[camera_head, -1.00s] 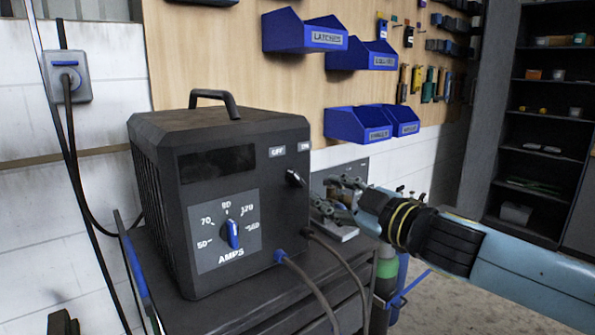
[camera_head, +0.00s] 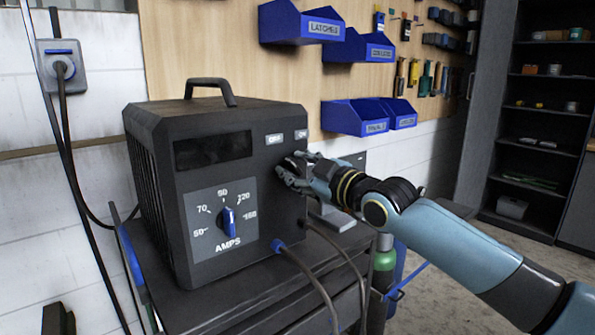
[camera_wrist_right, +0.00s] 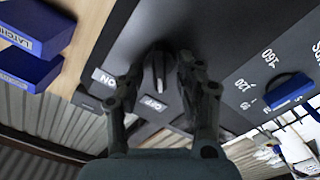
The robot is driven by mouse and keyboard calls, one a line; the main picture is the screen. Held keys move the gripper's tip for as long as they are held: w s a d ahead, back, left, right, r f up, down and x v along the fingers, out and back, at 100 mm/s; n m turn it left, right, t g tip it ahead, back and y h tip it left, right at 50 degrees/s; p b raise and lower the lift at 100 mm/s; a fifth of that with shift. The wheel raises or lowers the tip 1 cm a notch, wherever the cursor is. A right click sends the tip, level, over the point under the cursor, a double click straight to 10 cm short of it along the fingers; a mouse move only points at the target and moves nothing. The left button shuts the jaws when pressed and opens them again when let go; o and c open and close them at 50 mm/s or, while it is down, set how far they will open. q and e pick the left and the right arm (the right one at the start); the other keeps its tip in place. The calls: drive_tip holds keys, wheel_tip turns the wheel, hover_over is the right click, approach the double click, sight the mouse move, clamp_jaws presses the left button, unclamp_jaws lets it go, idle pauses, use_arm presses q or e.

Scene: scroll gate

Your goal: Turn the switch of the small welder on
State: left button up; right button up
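The small welder (camera_head: 215,185) is a black box with a top handle, standing on a dark cart. Its OFF label (camera_head: 274,139) and ON label (camera_head: 301,134) sit at the upper right of the front face. My right gripper (camera_head: 287,172) is at the front face just below these labels and hides the switch in the head view. In the right wrist view, the dark switch (camera_wrist_right: 158,70) shows between the two fingers of my right gripper (camera_wrist_right: 160,76). The fingers are apart, one on each side of it; contact cannot be told. My left gripper is not in view.
A blue AMPS knob (camera_head: 229,221) is on the welder's front, lower left of the gripper. Cables leave the lower front. Blue bins (camera_head: 356,117) hang on the wooden panel behind. A green cylinder (camera_head: 384,262) stands right of the cart (camera_head: 225,300).

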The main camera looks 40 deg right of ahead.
clamp_jaws()
idle(0.5)
drive_tip(key=m+p, duration=0.1)
drive_tip(key=m, duration=0.2)
drive_tip(key=shift+r+p, duration=0.1)
drive_tip(key=shift+p, duration=0.25)
drive_tip(key=m+p, duration=0.1)
drive_tip(key=m, duration=0.3)
drive_tip(key=shift+d+m+p, duration=0.15)
drive_tip(key=shift+m+p, duration=0.15)
drive_tip(key=shift+m, duration=0.1)
drive_tip(key=shift+d+m+p, duration=0.2)
drive_tip(key=shift+m+p, duration=0.6)
drive_tip(key=shift+m, duration=3.2)
